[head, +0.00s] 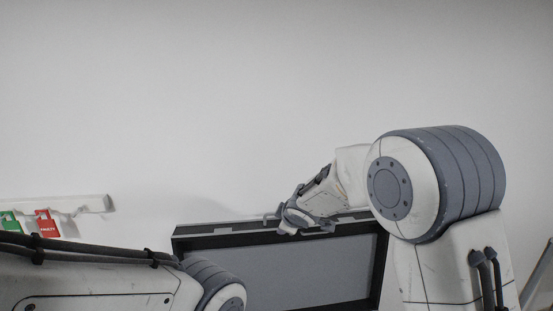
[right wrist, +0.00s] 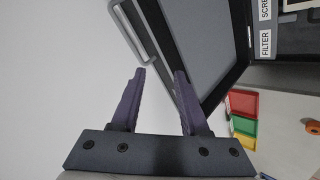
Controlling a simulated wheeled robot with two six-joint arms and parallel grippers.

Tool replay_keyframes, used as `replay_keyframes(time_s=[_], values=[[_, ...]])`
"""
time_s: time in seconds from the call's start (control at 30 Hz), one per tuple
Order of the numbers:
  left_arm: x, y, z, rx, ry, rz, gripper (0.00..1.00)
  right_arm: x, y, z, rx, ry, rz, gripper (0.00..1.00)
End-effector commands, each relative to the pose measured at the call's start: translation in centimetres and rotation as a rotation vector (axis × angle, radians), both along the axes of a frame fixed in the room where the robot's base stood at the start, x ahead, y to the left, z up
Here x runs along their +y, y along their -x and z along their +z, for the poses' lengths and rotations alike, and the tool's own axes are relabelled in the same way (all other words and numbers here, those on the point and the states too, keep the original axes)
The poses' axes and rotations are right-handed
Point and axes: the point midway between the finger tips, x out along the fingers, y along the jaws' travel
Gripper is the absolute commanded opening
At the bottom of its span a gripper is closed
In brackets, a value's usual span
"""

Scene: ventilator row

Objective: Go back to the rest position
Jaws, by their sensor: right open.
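My right gripper (head: 292,222) is in front of the top edge of a dark-framed grey panel (head: 290,275) in the head view. In the right wrist view the right gripper (right wrist: 159,74) is open, with two purple-grey fingers apart and nothing between them. The panel (right wrist: 205,40) lies just beyond the fingertips there, with a pale bar handle (right wrist: 140,35) along its edge. I cannot tell whether a finger touches the panel. My left arm crosses the lower left of the head view; its gripper is out of view.
The right wrist view shows a red tray (right wrist: 243,102), more coloured trays, and a FILTER label (right wrist: 266,43). The wall above is bare.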

Motion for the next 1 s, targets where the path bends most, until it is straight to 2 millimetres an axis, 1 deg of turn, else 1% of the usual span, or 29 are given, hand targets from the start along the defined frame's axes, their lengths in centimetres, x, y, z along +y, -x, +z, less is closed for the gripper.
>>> replay_keyframes(time_s=[0.03, 0.07, 0.1, 0.17, 0.2, 0.27, 0.3, 0.37, 0.4, 0.5, 0.6, 0.7, 0.8, 1.0], values=[[0.0, 0.0, -2.6, 0.000, 0.000, 0.000, 0.50, 0.5, 3.6, -1.6, 0.051, -0.025, -0.060, 0.45], [0.0, 0.0, -3.3, 0.000, 0.000, 0.001, 0.50, 0.6, 5.8, -2.1, 0.092, -0.038, -0.102, 0.45], [0.0, 0.0, -4.2, 0.000, 0.000, 0.001, 0.50, 0.6, 8.8, -2.9, 0.148, -0.055, -0.154, 0.45], [0.0, 0.0, -5.4, 0.000, 0.000, 0.001, 0.50, 0.4, 13.3, -4.2, 0.234, -0.076, -0.223, 0.45], [0.0, 0.0, -6.1, 0.000, 0.000, 0.001, 0.50, 0.3, 16.2, -5.1, 0.290, -0.089, -0.262, 0.45], [0.0, 0.0, -7.2, 0.000, 0.000, 0.001, 0.50, 0.0, 20.6, -6.5, 0.377, -0.104, -0.315, 0.45], [0.0, 0.0, -7.9, 0.000, 0.000, 0.001, 0.50, -0.2, 23.4, -7.5, 0.435, -0.112, -0.346, 0.45], [0.0, 0.0, -8.8, -0.001, 0.001, 0.002, 0.50, -0.5, 27.5, -8.8, 0.520, -0.121, -0.385, 0.45], [0.0, 0.0, -9.3, -0.001, 0.001, 0.002, 0.50, -0.7, 30.0, -9.6, 0.574, -0.126, -0.407, 0.45], [0.0, 0.0, -10.4, -0.001, 0.001, 0.002, 0.50, -1.2, 35.3, -11.2, 0.689, -0.131, -0.448, 0.45], [0.0, 0.0, -11.0, -0.001, 0.001, 0.002, 0.50, -1.7, 38.8, -12.2, 0.771, -0.132, -0.474, 0.45], [0.0, 0.0, -11.2, -0.001, 0.001, 0.002, 0.50, -1.9, 40.6, -12.5, 0.816, -0.131, -0.488, 0.45], [0.0, 0.0, -11.1, -0.001, 0.001, 0.002, 0.50, -2.0, 41.2, -12.6, 0.830, -0.130, -0.492, 0.45], [0.0, 0.0, -11.1, -0.001, 0.001, 0.002, 0.50, -2.0, 41.1, -12.5, 0.829, -0.130, -0.493, 0.45]])
